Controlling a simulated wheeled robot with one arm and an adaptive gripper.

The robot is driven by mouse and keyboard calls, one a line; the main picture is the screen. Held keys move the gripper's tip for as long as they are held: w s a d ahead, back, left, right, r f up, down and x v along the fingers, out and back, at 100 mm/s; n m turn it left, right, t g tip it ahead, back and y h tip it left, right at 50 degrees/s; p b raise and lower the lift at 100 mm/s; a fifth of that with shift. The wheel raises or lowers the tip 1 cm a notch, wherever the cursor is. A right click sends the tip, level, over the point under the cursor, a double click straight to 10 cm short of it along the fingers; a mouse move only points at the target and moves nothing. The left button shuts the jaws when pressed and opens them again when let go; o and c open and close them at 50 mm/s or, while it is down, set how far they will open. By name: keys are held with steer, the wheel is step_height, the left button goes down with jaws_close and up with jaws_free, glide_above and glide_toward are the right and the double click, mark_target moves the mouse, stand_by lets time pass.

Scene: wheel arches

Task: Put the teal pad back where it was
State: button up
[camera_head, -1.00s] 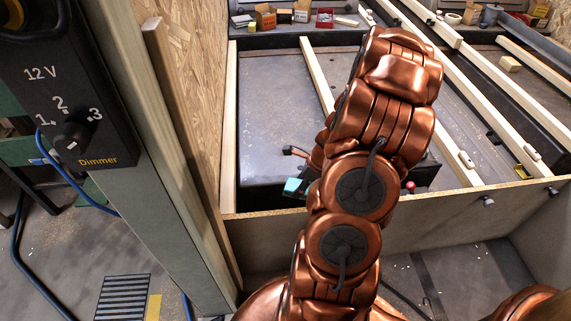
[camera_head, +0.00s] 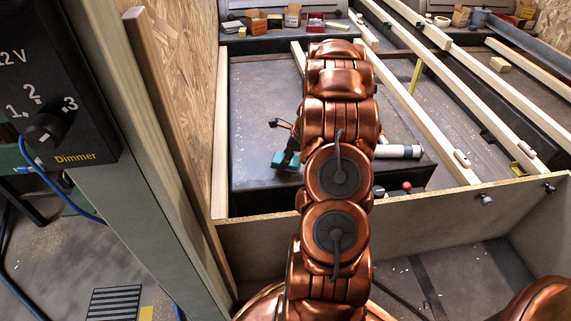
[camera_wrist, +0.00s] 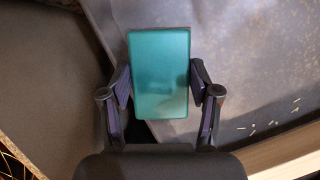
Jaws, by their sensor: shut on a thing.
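The teal pad (camera_wrist: 160,75) is a flat rectangle between the two fingers of my gripper (camera_wrist: 160,88) in the wrist view. My gripper is shut on it, one finger at each long side. In the head view the teal pad (camera_head: 286,160) shows to the left of my copper arm, over the dark floor panel behind the low partition. My gripper (camera_head: 288,148) is partly hidden by my arm there. Whether the pad touches the surface below cannot be told.
A low partition (camera_head: 400,216) runs across in front, with knobs at its right. Pale wooden battens (camera_head: 430,115) cross the floor on the right. A white cylinder (camera_head: 400,151) and a red knob (camera_head: 406,186) lie right of my arm. Small boxes (camera_head: 292,14) stand at the back. An OSB wall (camera_head: 188,90) rises at left.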

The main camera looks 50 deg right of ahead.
steer(key=shift+w+d+f, duration=0.15)
steer(key=shift+w+d, duration=0.3)
steer(key=shift+w, duration=0.15)
step_height(320, 180, down, 4)
steer(key=shift+a+r+b, duration=0.1)
steer(key=shift+r+b, duration=0.1)
steer(key=shift+b, duration=0.85)
steer(key=shift+r, duration=0.1)
steer(key=o, duration=1)
